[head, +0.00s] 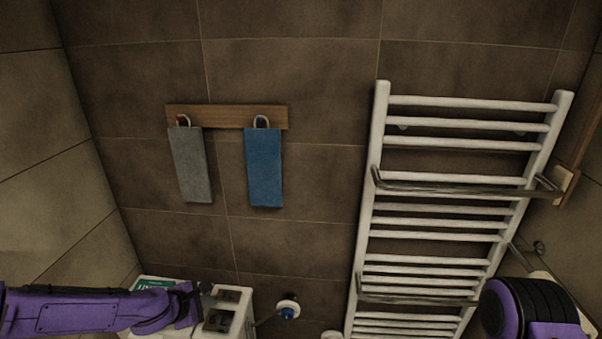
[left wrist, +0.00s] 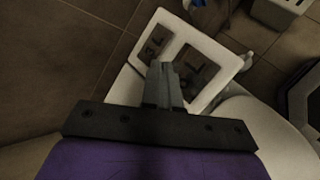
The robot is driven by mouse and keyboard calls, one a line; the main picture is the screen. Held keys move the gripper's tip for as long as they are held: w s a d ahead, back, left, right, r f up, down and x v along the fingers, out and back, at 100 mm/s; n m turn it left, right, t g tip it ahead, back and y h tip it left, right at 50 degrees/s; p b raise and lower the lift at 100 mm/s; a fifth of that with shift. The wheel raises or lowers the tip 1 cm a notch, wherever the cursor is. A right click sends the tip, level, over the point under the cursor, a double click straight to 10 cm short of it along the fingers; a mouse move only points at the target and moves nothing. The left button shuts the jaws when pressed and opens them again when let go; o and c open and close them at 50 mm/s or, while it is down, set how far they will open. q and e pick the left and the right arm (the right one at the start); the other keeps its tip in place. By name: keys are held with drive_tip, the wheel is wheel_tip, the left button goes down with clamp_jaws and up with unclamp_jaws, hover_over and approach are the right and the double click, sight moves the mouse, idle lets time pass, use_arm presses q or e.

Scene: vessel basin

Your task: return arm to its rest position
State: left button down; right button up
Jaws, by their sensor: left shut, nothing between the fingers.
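My left arm comes in from the left edge in the head view, low and nearly level. Its gripper (head: 207,292) is small there, close to a white unit (head: 243,300) with dark square recesses. In the left wrist view the left gripper (left wrist: 162,70) has its fingers together with nothing between them. The fingertips show in front of the same white unit (left wrist: 238,62); I cannot tell whether they touch it. A purple and black part of my right arm shows at the lower right of the head view; the right gripper is out of view.
A grey towel (head: 191,165) and a blue towel (head: 264,168) hang from a wooden rail (head: 224,116) on the tiled wall. A white towel radiator (head: 367,220) stands at right. A blue-capped wall fitting (head: 288,311) is beside the white unit. A green-labelled box (head: 155,283) is behind my left arm.

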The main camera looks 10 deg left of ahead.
use_arm(q)
drive_tip(key=s+f+m+g+y+b, duration=0.2)
drive_tip(key=s+f+m, duration=0.5)
drive_tip(key=s, duration=0.9)
drive_tip(key=s+f+m+g+y+b, duration=0.3)
drive_tip(key=s+f+m, duration=0.5)
drive_tip(key=s+f, duration=0.6)
drive_tip(key=s+y, duration=0.1)
drive_tip(key=s, duration=0.2)
drive_tip(key=shift+a+b, duration=0.3)
drive_tip(key=shift+b, duration=0.05)
drive_tip(key=shift+w, duration=0.1)
idle(4.2)
